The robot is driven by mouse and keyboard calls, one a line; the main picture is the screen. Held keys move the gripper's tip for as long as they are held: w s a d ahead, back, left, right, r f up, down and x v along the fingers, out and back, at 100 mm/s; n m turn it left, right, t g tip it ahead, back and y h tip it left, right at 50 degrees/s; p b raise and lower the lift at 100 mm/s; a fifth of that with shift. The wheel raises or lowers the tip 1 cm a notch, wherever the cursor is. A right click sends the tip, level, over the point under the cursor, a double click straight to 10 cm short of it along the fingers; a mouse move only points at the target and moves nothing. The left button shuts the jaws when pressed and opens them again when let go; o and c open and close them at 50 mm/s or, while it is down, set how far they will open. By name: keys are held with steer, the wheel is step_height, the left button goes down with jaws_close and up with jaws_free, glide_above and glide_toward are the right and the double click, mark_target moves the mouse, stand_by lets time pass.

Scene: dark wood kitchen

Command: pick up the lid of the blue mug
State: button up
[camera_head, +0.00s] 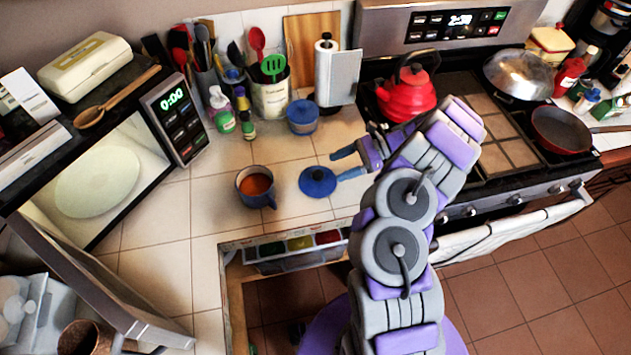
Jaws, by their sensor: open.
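A blue mug (269,199) stands on the tiled counter, uncovered, with an orange-brown liquid inside. Its round blue lid (317,181), with a small knob on top, lies on the counter to the right of the mug, apart from it. My gripper (341,164) is just to the right of the lid, reaching in from the right. Its two blue fingers are spread open with nothing between them. I cannot tell whether the lower finger touches the lid.
A lidded blue pot (302,117) and a utensil jar (270,96) stand behind. A red kettle (408,97) sits on the stove at right. An open drawer (290,252) is below the counter edge. An open microwave (100,180) stands left. Counter around the mug is clear.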

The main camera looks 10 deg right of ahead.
mark_target(323, 173)
steer(key=shift+a+f, duration=0.15)
steer(key=shift+f, duration=0.3)
steer(key=x, duration=0.2)
steer(key=b+x, duration=0.1)
steer(key=x, duration=0.2)
steer(key=r+x, duration=0.1)
steer(key=x, duration=0.1)
steer(key=shift+a+f+b, duration=0.1)
steer(key=shift+a+b, duration=0.2)
steer(key=shift+a, duration=0.2)
steer(key=shift+d+f, duration=0.1)
steer(key=shift+d, duration=0.8)
steer(key=shift+c, duration=0.4)
steer(key=shift+a, duration=1.1)
steer(key=c, duration=0.6)
steer(key=shift+d, duration=0.15)
steer(key=shift+c, duration=1.4)
steer(key=shift+d, duration=0.65)
steer(key=shift+c, duration=0.5)
